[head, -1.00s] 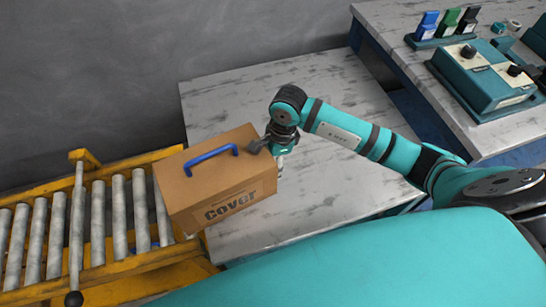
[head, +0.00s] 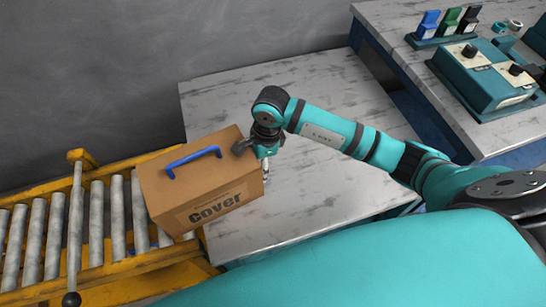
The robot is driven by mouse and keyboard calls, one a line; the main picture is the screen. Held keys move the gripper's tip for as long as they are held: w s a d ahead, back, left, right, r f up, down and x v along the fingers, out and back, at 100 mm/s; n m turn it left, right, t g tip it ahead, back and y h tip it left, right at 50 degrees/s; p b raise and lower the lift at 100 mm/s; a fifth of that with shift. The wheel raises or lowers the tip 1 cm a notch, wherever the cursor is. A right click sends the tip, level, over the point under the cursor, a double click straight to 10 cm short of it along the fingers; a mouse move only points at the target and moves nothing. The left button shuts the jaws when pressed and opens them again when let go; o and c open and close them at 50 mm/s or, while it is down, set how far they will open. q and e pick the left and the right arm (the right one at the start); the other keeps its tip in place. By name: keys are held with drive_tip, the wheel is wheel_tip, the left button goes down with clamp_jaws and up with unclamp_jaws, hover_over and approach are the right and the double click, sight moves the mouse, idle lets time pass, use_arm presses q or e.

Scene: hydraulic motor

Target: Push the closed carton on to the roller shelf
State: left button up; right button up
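The closed carton (head: 200,185) is brown with a blue handle on top and "Cover" printed on its front. It straddles the gap between the marbled table (head: 310,100) and the roller shelf (head: 110,215), with its left part over the rollers and its right part by the table's left edge. My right gripper (head: 255,157) is at the carton's right side, near its upper right corner, and seems to touch it. Its fingers are partly hidden and small, so their opening is unclear. My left gripper is not in view.
The yellow roller shelf has grey rollers, free on the left, and an upright bar with a black knob (head: 72,299). A second table at the right holds a teal control box (head: 484,77) and coloured blocks (head: 448,22). The marbled table is otherwise clear.

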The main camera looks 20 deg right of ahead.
drive_tip(key=shift+w+a, duration=0.15)
drive_tip(key=shift+a, duration=0.45)
drive_tip(key=shift+w+a, duration=0.15)
drive_tip(key=shift+a, duration=0.45)
drive_tip(key=shift+w+a+b, duration=0.1)
drive_tip(key=shift+a+b, duration=0.25)
drive_tip(key=shift+a, duration=0.15)
drive_tip(key=shift+w+a, duration=0.15)
drive_tip(key=shift+a, duration=0.6)
drive_tip(key=shift+w+a+b, duration=0.3)
drive_tip(key=shift+a+b, duration=0.15)
drive_tip(key=shift+a, duration=0.55)
drive_tip(key=shift+w+a+b, duration=0.25)
drive_tip(key=shift+a+b, duration=0.15)
drive_tip(key=shift+a, duration=0.65)
drive_tip(key=shift+w+a+b, duration=0.3)
drive_tip(key=shift+a+b, duration=0.15)
drive_tip(key=shift+a, duration=0.55)
drive_tip(key=shift+w+a+b, duration=0.15)
drive_tip(key=shift+a+b, duration=0.15)
drive_tip(key=shift+a, duration=0.55)
